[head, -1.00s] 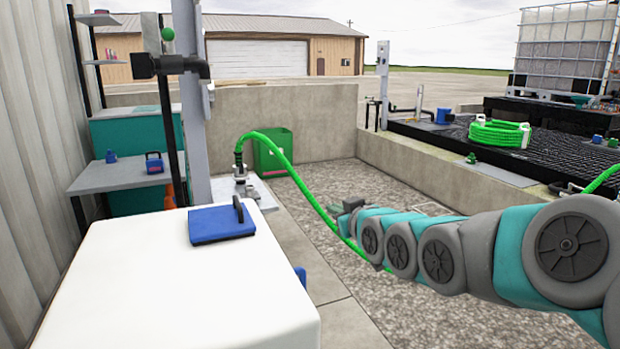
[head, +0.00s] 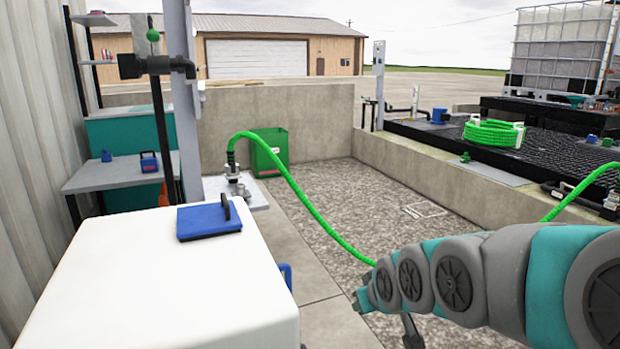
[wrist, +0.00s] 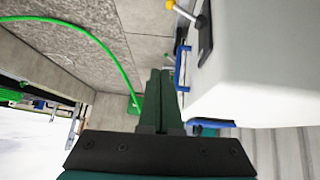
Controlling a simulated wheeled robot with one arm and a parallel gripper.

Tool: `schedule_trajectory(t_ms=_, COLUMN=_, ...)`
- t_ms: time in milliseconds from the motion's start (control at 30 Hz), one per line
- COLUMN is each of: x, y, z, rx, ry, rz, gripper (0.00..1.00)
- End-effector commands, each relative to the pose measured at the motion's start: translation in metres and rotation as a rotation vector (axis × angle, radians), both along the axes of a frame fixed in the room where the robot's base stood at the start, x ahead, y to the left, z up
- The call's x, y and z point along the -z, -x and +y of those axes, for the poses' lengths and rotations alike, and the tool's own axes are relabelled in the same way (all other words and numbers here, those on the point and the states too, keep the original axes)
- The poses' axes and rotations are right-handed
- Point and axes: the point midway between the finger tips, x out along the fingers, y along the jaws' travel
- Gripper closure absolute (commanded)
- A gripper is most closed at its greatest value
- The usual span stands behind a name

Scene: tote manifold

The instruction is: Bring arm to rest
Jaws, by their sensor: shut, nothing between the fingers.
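My arm reaches in from the right of the head view, teal and grey, bent low over the gravel. My gripper shows in the wrist view (wrist: 158,98) with its dark green fingers together and nothing between them. In the head view the end of the arm is low, right of the white tote (head: 185,285), and the fingers are not clear there. The gripper appears apart from the tote and from the green hose (head: 318,215).
The hose runs from a metal fitting (head: 234,180) down across the gravel behind my arm. A green bin (head: 268,152) stands by the low concrete wall (head: 325,120). Coiled hose (head: 493,132) lies on the black grating at right.

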Motion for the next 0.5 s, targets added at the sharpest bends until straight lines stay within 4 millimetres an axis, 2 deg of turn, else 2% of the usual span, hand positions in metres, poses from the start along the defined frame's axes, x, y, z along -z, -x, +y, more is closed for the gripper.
schedule_trajectory(t_ms=33, x=0.013, y=0.028, z=-0.009, rx=0.029, ry=0.018, rz=0.085, gripper=1.00)
schedule_trajectory(t_ms=100, x=0.032, y=0.072, z=-0.021, rx=0.077, ry=0.041, rz=0.222, gripper=1.00)
schedule_trajectory(t_ms=300, x=0.064, y=0.197, z=-0.045, rx=0.221, ry=0.077, rz=0.575, gripper=1.00)
schedule_trajectory(t_ms=400, x=0.069, y=0.245, z=-0.049, rx=0.277, ry=0.082, rz=0.706, gripper=1.00)
schedule_trajectory(t_ms=500, x=0.071, y=0.277, z=-0.051, rx=0.316, ry=0.084, rz=0.795, gripper=1.00)
